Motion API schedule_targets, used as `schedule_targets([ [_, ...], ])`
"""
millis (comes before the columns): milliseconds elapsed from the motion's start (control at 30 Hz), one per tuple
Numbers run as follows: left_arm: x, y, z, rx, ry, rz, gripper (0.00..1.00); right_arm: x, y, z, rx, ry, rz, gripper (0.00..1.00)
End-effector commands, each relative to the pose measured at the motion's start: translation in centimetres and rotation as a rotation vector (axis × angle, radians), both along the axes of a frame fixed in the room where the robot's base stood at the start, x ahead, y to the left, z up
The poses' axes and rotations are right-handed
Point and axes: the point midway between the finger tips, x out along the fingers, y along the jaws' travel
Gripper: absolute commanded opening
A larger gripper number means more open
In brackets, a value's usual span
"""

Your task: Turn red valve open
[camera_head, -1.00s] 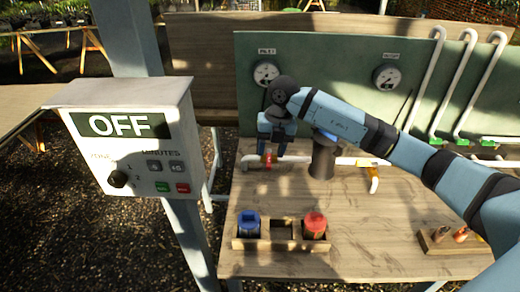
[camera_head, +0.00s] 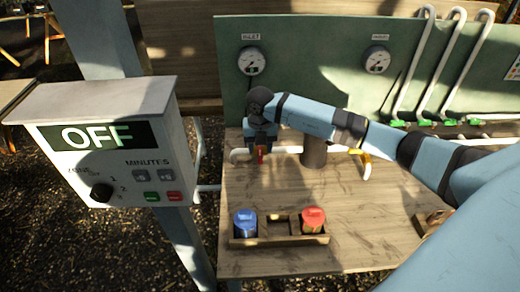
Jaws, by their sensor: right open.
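The red valve (camera_head: 261,156) is a small red handle on the white pipe (camera_head: 288,150) that runs along the back of the wooden table, near the pipe's left end. My right arm reaches in from the right, and my right gripper (camera_head: 261,147) points down at the red valve from above. Its jaws are open, and they partly cover the valve. I cannot tell whether the fingers touch the handle. My left gripper is not in view.
A control box (camera_head: 110,172) reading OFF stands at the left. A wooden holder (camera_head: 280,241) with a blue-topped canister (camera_head: 245,222) and a red-topped canister (camera_head: 313,219) sits at the table's front. Two gauges (camera_head: 251,61) hang on the green back panel. The table's middle is clear.

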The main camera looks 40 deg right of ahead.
Motion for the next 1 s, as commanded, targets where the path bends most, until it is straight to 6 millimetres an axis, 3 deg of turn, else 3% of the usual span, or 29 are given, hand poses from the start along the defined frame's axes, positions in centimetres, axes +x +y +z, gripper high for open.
schedule_targets([
  [200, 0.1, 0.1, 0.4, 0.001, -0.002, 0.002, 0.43, 0.0, 0.0, -2.1, 0.0, 0.001, -0.001, 0.45],
  [533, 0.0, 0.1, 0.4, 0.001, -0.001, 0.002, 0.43, 0.0, 0.0, -2.5, 0.0, 0.0, 0.0, 0.45],
  [733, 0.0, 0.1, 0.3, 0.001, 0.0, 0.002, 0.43, 0.0, 0.0, -2.4, 0.0, 0.0, 0.0, 0.0],
  [1000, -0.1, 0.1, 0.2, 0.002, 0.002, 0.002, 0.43, -0.1, -0.2, -2.4, -0.001, -0.001, 0.006, 0.0],
])
